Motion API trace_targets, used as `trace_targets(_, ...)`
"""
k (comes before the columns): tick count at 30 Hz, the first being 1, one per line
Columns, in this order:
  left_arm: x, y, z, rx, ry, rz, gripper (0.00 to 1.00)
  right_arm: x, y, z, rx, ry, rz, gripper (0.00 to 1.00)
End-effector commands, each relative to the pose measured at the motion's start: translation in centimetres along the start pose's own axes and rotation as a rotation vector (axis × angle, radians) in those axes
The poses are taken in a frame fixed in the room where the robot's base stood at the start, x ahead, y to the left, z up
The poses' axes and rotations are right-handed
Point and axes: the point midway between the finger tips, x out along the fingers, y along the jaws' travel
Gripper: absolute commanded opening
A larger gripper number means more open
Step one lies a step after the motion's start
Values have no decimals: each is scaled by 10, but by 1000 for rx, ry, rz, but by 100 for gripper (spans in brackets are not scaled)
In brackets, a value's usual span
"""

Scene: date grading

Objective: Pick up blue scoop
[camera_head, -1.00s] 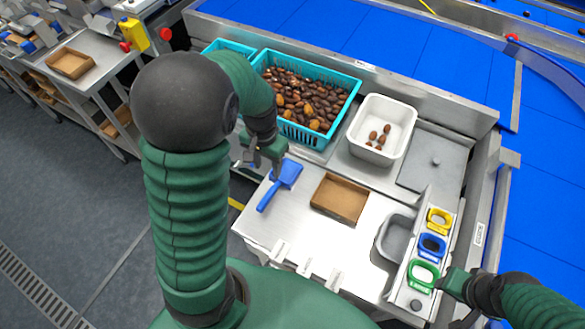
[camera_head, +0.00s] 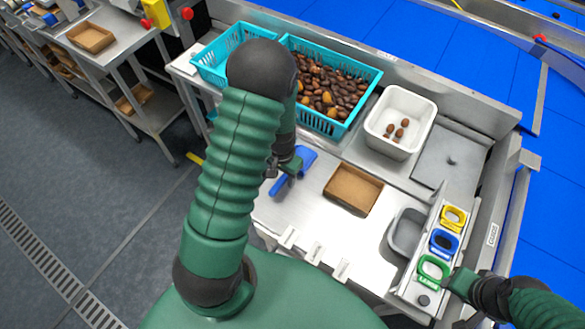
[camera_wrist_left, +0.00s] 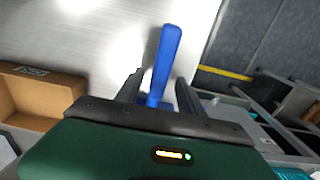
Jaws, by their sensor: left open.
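The blue scoop (camera_head: 304,160) lies on the steel worktop, partly hidden by my left arm. In the left wrist view the blue scoop's handle (camera_wrist_left: 167,55) runs between the two dark fingers. My left gripper (camera_head: 282,168) is at the scoop; it also shows in the left wrist view (camera_wrist_left: 160,82). Its fingers are open, one on either side of the blue scoop, with gaps visible. My right gripper (camera_head: 455,281) is beside the green-rimmed holder (camera_head: 432,269) at the lower right; its fingers are too small to read.
A brown cardboard tray (camera_head: 353,190) sits right of the scoop. A turquoise crate of dates (camera_head: 330,125) and a white tub (camera_head: 400,150) stand behind. A grey bin (camera_head: 402,232) and yellow (camera_head: 454,217) and blue (camera_head: 444,241) holders are at the right.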

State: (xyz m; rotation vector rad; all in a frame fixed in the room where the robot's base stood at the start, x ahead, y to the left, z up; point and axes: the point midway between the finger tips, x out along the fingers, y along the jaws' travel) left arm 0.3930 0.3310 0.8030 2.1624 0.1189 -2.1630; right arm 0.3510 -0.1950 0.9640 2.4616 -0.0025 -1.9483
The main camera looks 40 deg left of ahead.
Motion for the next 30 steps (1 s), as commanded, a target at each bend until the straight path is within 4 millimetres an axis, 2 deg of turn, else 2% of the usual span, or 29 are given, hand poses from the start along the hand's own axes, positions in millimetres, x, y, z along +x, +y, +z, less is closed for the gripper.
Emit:
trace_targets(7, 3, 0, 0, 1, 1, 0, 44, 0, 0, 0, 0, 0, 0, 36)
trace_targets(17, 3, 0, 0, 1, 0, 0, 1, 0, 0, 0, 0, 0, 0, 36)
trace_targets(30, 3, 0, 0, 1, 0, 0, 0, 0, 0, 0, 0, 0, 0, 36)
